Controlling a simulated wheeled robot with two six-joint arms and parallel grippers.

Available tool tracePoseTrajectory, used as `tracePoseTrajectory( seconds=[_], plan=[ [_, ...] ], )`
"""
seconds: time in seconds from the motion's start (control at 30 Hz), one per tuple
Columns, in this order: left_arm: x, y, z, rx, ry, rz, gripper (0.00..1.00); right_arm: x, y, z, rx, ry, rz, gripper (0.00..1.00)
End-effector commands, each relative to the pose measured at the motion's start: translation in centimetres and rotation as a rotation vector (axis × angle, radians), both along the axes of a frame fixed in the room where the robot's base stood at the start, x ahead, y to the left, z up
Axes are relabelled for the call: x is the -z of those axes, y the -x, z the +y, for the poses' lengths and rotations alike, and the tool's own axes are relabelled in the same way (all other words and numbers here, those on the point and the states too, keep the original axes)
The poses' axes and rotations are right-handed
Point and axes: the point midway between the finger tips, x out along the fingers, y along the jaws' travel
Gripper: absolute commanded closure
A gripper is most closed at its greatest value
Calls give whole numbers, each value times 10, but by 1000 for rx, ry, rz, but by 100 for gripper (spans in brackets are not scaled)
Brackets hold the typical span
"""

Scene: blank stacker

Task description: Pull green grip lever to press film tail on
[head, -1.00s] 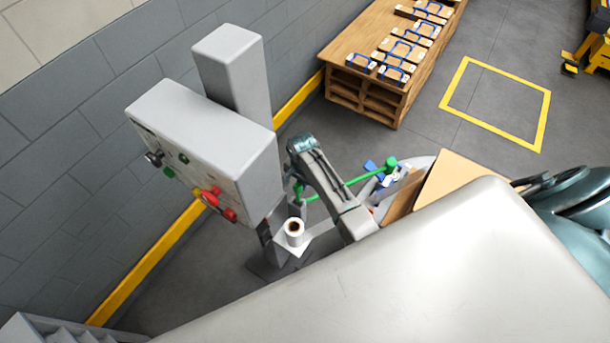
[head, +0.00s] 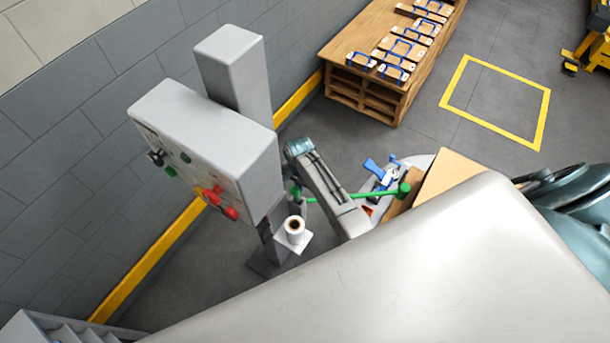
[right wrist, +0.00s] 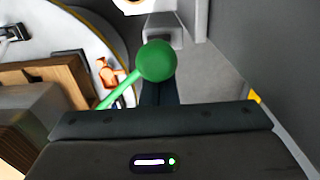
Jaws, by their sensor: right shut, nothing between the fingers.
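The green grip lever (head: 360,195) is a thin green bar with a round knob (head: 404,189) at its right end, over the round turntable. Its left end (head: 296,192) is beside my right arm, which crosses in front of the bar. In the right wrist view a green ball (right wrist: 157,61) with a rod running to the lower left sits just ahead of my right gripper (right wrist: 160,92). The dark fingers are shut and empty, partly behind the ball; I cannot tell if they touch it. The film roll (head: 295,226) stands upright on a small white plate. My left gripper is not in view.
A grey control box (head: 205,140) with red and green knobs is left of my arm. The yellow-marked floor square (head: 495,105) is clear.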

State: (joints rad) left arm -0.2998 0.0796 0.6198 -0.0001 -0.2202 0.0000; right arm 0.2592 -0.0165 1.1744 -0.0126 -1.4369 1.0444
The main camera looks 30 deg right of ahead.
Motion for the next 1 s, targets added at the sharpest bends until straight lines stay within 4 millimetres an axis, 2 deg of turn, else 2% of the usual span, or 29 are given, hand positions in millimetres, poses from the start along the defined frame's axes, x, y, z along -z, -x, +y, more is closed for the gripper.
tracePoseTrajectory(
  seconds=[0.7,1.0],
  plan=[
    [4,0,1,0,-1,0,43,-4,-27,-46,1,4,-3,100],
    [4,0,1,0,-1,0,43,-5,-32,-54,0,3,-3,100]
  ],
)
